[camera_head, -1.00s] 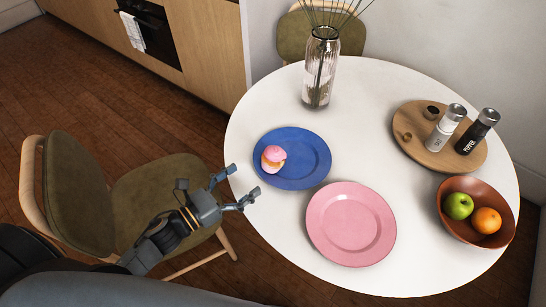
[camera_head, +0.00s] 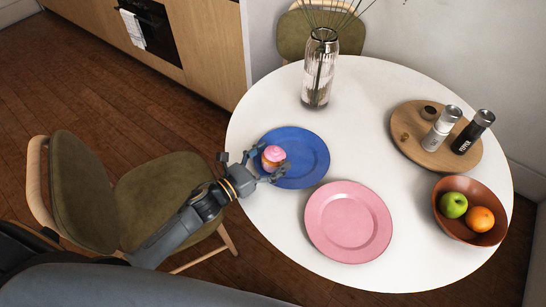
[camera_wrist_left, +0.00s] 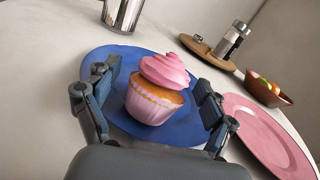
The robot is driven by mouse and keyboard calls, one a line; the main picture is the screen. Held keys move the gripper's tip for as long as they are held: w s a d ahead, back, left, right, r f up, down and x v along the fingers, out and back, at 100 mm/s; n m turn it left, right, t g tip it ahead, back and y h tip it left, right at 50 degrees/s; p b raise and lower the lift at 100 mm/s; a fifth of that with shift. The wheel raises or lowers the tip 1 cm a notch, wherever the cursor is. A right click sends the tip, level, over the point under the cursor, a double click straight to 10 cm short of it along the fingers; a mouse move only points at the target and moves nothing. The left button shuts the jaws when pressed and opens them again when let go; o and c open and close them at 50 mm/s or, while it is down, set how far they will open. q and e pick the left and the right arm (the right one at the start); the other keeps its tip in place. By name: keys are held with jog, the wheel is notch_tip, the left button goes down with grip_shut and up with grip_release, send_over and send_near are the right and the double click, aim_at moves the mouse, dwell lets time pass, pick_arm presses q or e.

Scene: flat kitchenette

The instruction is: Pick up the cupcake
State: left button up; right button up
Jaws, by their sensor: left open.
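The cupcake (camera_head: 272,156) with pink frosting sits at the left part of the blue plate (camera_head: 308,160). In the left wrist view the cupcake (camera_wrist_left: 155,90) stands upright on the blue plate (camera_wrist_left: 185,128), with a pale pink wrapper. My left gripper (camera_head: 263,166) is open at the plate's left edge, with its fingers on either side of the cupcake. In the left wrist view the gripper (camera_wrist_left: 150,110) shows a gap between each finger and the cupcake. My right gripper is not in view.
A pink plate (camera_head: 348,222) lies close to the blue plate. A glass vase (camera_head: 318,75) stands behind. A wooden board (camera_head: 410,118) with shakers and a brown fruit bowl (camera_head: 450,188) are at the right. A green chair (camera_head: 165,190) stands at the left table edge (camera_head: 238,125).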

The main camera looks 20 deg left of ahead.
aim_at(270, 153)
pick_arm(q)
jog(key=c, duration=0.7)
jog(key=shift+r, duration=0.45)
jog(key=r, duration=0.3)
jog(key=shift+s+a, duration=0.15)
jog(key=shift+s, duration=0.05)
jog(key=s+a+r+b, duration=0.1)
jog(key=s+a+r, duration=0.75)
jog(key=s, duration=0.25)
jog(key=shift+s+d+r+n+t+y, duration=0.1)
jog(key=shift+s+d+n+t+y, duration=0.35)
jog(key=shift+d+n+y, duration=0.8)
jog(key=shift+s+d+r+n+t+y, duration=0.1)
jog(key=shift+s+d+n+t+y, duration=0.3)
jog(key=shift+n+y, duration=1.05)
jog(key=shift+s+d+n+t+y, duration=0.55)
jog(key=shift+d+y, duration=0.1)
jog(key=shift+y, duration=1.45)
